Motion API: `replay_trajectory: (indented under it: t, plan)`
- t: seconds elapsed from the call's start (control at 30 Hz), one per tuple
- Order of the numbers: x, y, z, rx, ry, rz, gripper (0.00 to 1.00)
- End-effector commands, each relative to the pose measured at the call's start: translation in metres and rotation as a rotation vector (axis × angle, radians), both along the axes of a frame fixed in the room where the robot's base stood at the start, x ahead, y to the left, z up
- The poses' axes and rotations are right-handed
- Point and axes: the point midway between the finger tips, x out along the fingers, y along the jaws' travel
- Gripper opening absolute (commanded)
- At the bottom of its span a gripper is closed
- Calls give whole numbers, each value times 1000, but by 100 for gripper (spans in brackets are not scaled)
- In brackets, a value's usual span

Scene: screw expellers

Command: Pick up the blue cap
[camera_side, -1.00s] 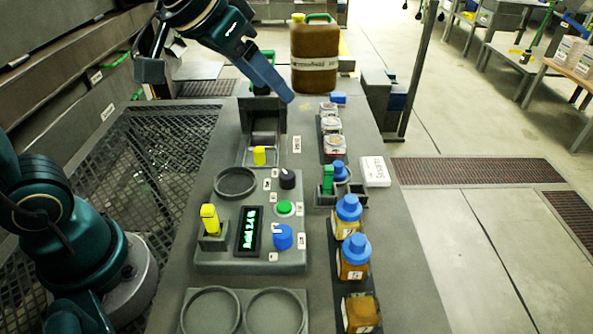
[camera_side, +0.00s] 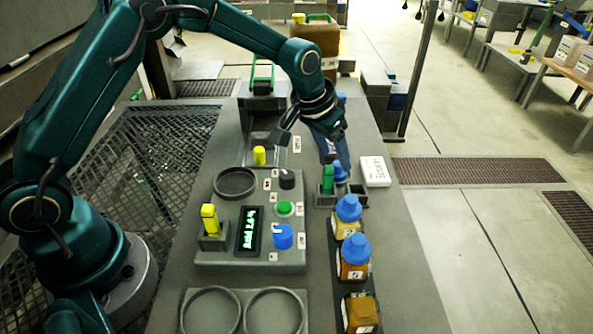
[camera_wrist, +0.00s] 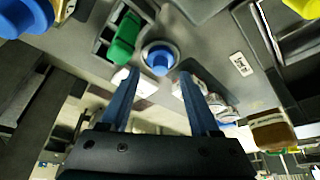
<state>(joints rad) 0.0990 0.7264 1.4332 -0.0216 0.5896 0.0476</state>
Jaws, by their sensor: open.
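In the wrist view my gripper (camera_wrist: 158,74) is open, with nothing seen between the fingers. Whether a finger touches the cap cannot be told.
Blue-topped bottles (camera_side: 349,225) stand in front of the holder, and a white box (camera_side: 375,171) lies to its right. The control panel (camera_side: 215,256) with a blue knob (camera_side: 283,237) is at left. Small jars (camera_wrist: 218,105) and a large brown jug (camera_side: 318,38) are behind.

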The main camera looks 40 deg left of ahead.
Motion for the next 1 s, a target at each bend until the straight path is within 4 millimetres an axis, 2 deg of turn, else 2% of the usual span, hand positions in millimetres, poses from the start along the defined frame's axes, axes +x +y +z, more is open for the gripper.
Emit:
replay_trajectory:
  t: [0.03, 0.23, 0.57, 0.6, 0.67, 0.73, 0.77, 1.0]
  plan:
    - [2, 0, -7, 0, 3, 0, 63]
    - [9, -1, -23, 0, 1, 0, 63]
    - [11, -1, -27, 0, -1, 1, 63]
    - [11, -1, -27, 0, -1, 1, 55]
    - [11, -1, -27, 0, -1, 1, 32]
    - [11, -1, -27, 0, -1, 1, 5]
    - [11, -1, -27, 0, -1, 1, 0]
    - [11, -1, -27, 0, -1, 1, 0]
